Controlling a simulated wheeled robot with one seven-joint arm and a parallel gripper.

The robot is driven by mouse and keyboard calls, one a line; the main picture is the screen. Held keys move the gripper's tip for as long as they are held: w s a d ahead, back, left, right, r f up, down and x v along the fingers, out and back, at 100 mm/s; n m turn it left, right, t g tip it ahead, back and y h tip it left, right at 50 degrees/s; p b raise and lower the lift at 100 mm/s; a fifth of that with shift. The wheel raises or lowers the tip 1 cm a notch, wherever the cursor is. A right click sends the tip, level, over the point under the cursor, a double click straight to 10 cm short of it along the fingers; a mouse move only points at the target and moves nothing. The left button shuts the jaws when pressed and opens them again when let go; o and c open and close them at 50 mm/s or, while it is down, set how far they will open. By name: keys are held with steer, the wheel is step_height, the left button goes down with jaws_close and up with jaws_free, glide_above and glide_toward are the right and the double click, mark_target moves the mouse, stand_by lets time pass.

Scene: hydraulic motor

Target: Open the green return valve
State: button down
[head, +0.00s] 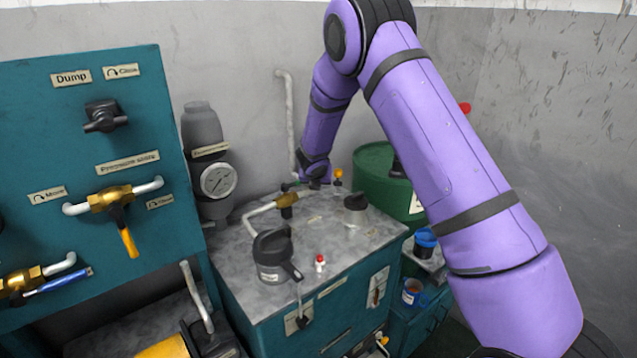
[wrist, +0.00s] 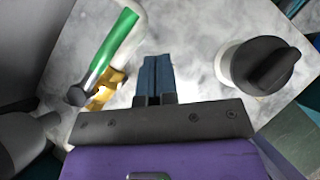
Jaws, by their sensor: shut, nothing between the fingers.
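The green return valve handle (wrist: 112,48) shows in the wrist view at the upper left, a green lever with a bare metal base. It joins a brass valve body (wrist: 107,88) beside it. In the head view the brass valve body (head: 287,199) sits on the grey worktop with a pale pipe. My gripper (wrist: 154,60) is shut and empty, its blue fingers together over the worktop, to the right of the green handle and apart from it. In the head view my gripper is small and partly hidden near the back of the worktop.
A black-knobbed filler cap (wrist: 262,65) stands right of my fingers. On the worktop (head: 340,244) are a black-lidded pot (head: 272,255) and a small red-topped part (head: 320,263). A gauge cylinder (head: 216,180) stands left, a green drum (head: 375,170) behind right. A teal panel (head: 60,120) carries other valves.

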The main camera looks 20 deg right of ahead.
steer(key=s+d+r, duration=0.2)
steer(key=s+r, duration=0.4)
steer(key=r, duration=0.1)
steer(key=shift+s+r, duration=0.2)
steer(key=shift+r, duration=0.2)
stand_by(0.3)
